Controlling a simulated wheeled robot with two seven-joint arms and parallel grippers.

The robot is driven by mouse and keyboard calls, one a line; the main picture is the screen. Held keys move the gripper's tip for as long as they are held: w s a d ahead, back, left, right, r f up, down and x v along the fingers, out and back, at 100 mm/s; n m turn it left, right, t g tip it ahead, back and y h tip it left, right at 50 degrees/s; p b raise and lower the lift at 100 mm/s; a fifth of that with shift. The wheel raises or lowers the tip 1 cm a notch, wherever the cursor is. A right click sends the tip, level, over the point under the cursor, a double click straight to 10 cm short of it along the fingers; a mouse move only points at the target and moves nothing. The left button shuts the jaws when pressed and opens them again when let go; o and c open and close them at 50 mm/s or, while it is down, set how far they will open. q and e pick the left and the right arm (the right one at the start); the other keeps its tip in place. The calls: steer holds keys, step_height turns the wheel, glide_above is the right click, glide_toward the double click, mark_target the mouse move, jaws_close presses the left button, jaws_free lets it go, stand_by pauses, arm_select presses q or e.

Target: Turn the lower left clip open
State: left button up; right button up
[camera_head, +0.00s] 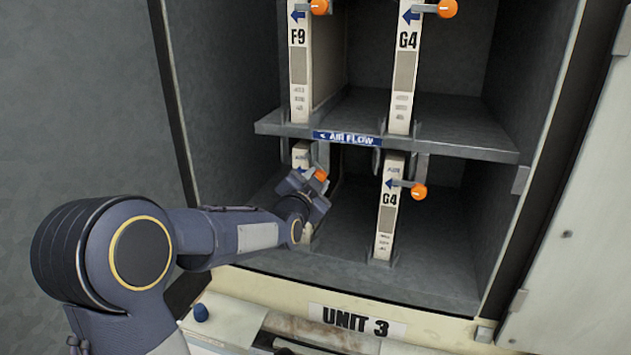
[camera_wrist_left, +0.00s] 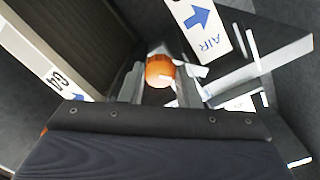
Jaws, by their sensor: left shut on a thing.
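The lower left clip has an orange knob (camera_head: 321,174) at the top of the lower left filter (camera_head: 301,154), under the middle shelf. My left gripper (camera_head: 312,186) is at this clip and covers part of the clip and most of that filter. In the left wrist view the orange knob (camera_wrist_left: 160,71) sits between the two fingers of my left gripper (camera_wrist_left: 158,86), which is shut on it. The filter's white label with a blue arrow (camera_wrist_left: 201,28) is just beyond. My right gripper is not in view.
The lower right filter, marked G4 (camera_head: 386,212), stands close to the right with its own orange knob (camera_head: 419,192). The shelf edge with the AIR FLOW label (camera_head: 347,138) is just above my gripper. The cabinet's right wall and open door (camera_head: 570,230) are farther right.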

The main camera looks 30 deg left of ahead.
arm_select(q)
steer(key=shift+d+m+p, duration=0.1)
steer(key=shift+m+p, duration=1.2)
steer(key=shift+m, duration=2.5)
steer(key=shift+f+m, duration=0.1)
steer(key=shift+m, duration=0.2)
steer(key=o, duration=1)
steer(key=shift+c, duration=0.2)
steer(key=v, duration=0.7)
steer(key=shift+s+d, duration=0.2)
steer(key=shift+s, duration=0.2)
